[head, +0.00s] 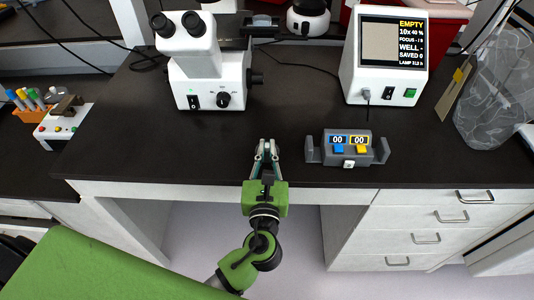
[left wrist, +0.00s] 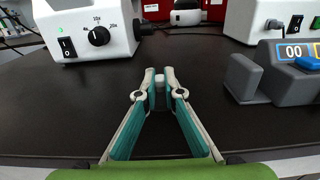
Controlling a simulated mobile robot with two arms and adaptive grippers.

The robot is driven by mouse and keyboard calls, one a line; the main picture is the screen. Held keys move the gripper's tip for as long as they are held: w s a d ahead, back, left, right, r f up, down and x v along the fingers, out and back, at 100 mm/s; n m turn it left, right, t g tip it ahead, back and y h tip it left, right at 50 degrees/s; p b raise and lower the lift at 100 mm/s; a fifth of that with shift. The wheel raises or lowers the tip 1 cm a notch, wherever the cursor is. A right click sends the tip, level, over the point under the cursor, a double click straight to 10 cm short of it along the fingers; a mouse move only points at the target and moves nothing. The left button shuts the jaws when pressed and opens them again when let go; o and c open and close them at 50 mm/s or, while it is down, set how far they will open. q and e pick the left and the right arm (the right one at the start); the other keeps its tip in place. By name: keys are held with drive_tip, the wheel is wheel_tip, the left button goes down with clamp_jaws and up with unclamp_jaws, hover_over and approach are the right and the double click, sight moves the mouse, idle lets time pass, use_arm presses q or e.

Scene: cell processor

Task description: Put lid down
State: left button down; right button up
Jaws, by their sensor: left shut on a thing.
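My left gripper (head: 266,146) reaches over the front part of the black bench. Its fingers are shut on a small, pale, round-edged piece that looks like the lid (left wrist: 160,76), just visible between the fingertips in the left wrist view. The fingers hide most of it. The left gripper also shows in the left wrist view (left wrist: 160,88), with teal finger pads. I cannot tell whether the lid touches the bench top. My right gripper is not in view.
A grey counter (head: 346,150) with blue and yellow buttons sits right of the gripper. A white microscope (head: 209,80) stands behind left, and a display unit (head: 385,60) behind right. The black bench top (head: 150,150) is clear around the gripper. A clear bag (head: 495,95) hangs far right.

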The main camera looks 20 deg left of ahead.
use_arm(q)
drive_tip(key=shift+f, duration=0.1)
drive_tip(key=c, duration=2.2)
unclamp_jaws()
drive_tip(key=shift+o, duration=0.2)
